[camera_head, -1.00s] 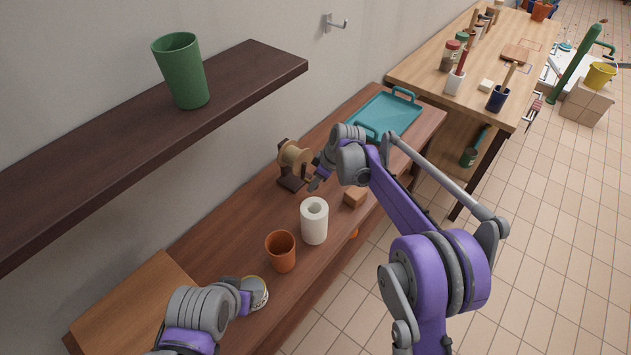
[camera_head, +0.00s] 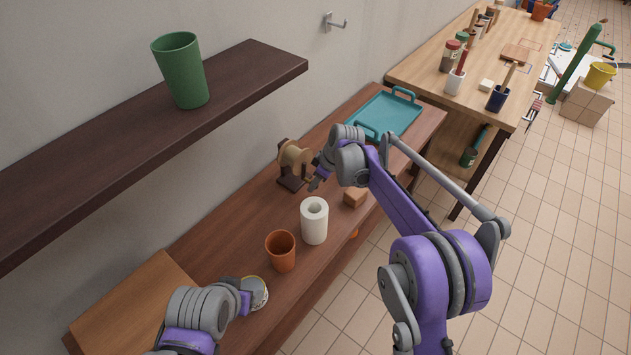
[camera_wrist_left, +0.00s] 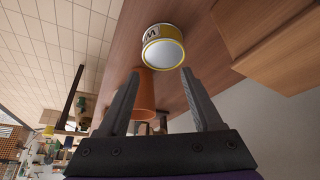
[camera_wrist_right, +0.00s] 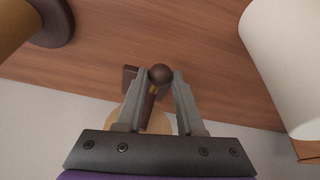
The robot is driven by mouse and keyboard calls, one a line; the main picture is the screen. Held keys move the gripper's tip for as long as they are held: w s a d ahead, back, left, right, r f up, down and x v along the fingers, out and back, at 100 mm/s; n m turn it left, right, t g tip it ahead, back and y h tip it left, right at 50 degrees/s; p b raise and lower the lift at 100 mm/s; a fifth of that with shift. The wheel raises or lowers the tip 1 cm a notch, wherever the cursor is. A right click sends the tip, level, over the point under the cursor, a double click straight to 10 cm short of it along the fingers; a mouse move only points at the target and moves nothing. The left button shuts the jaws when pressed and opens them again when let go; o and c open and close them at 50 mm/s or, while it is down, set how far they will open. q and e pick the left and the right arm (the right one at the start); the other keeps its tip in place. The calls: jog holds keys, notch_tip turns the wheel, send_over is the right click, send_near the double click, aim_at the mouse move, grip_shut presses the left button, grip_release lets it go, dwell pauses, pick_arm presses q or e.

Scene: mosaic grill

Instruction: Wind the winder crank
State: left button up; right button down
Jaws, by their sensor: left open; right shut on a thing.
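The winder (camera_head: 292,157) stands on the brown bench near the wall, with a tan spool on a dark wooden stand. My right gripper (camera_head: 315,181) is at its right side. In the right wrist view, the fingers of my right gripper (camera_wrist_right: 160,76) are shut on the dark round crank knob (camera_wrist_right: 160,73). The tan spool (camera_wrist_right: 155,120) is partly hidden behind the fingers. My left gripper (camera_wrist_left: 160,78) is open and empty at the bench's near end. A can with a yellow label (camera_wrist_left: 163,50) is in front of its fingers, not gripped.
A white paper roll (camera_head: 314,221), a terracotta pot (camera_head: 281,251) and a wooden block (camera_head: 355,197) stand near the winder. A teal tray (camera_head: 388,113) lies farther along the bench. A dark shelf (camera_head: 120,130) with a green cup (camera_head: 181,70) overhangs at the left.

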pick_arm(q)
jog(key=shift+f, duration=0.15)
pick_arm(e)
jog(key=t+h, duration=0.1)
jog(key=w+t+b, duration=0.1)
jog(key=t, duration=0.1)
jog(key=shift+d+f+n+h, duration=0.1)
jog(key=shift+d+n+h, duration=0.2)
jog(key=shift+n+h, duration=0.1)
pick_arm(q)
jog(key=shift+s+f+b, duration=0.2)
jog(key=shift+f+b, duration=0.25)
jog(key=shift+f, duration=0.3)
jog(key=shift+s+f+b, duration=0.15)
jog(key=shift+f+b, duration=0.3)
jog(key=shift+f, duration=0.25)
pick_arm(e)
jog(key=shift+w+d+r+n+t+h, duration=0.15)
jog(key=shift+w+t+h, duration=0.15)
jog(key=shift+t, duration=0.35)
jog(key=shift+w+d+r+n+t+h, duration=0.15)
jog(key=shift+t+h, duration=0.25)
jog(key=shift+t, duration=0.25)
jog(key=shift+f, duration=0.1)
jog(key=c, duration=0.5)
grip_release()
jog(key=shift+c, duration=0.2)
